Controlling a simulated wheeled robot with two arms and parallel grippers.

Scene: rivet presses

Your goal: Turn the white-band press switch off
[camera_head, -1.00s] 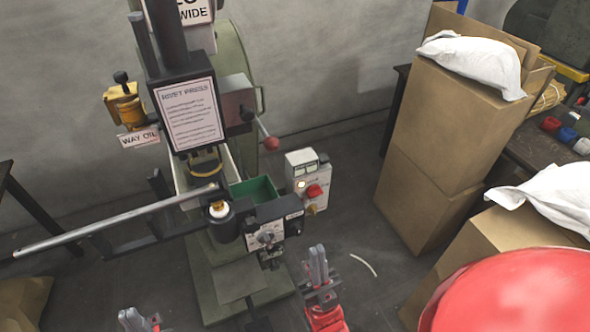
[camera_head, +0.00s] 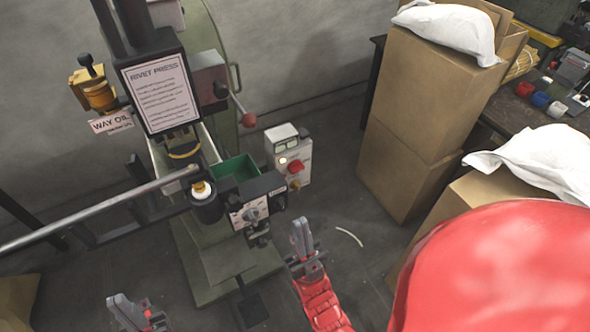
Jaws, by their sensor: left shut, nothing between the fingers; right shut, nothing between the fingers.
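A rivet press (camera_head: 205,245) stands left of centre, with a printed sign (camera_head: 158,92) on its front. A white-and-grey switch box (camera_head: 289,150) is on its right side, with a red knob (camera_head: 295,166) and a lit yellowish lamp (camera_head: 282,160). My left gripper (camera_head: 125,308) is shut and empty at the bottom left, in front of the press base.
A long metal bar (camera_head: 95,212) juts left from the press. A lever with a red ball (camera_head: 248,120) sticks out above the switch box. Stacked cardboard boxes (camera_head: 415,110) with white sacks (camera_head: 450,30) stand at right. My red arm covers the lower right. Floor between press and boxes is mostly clear.

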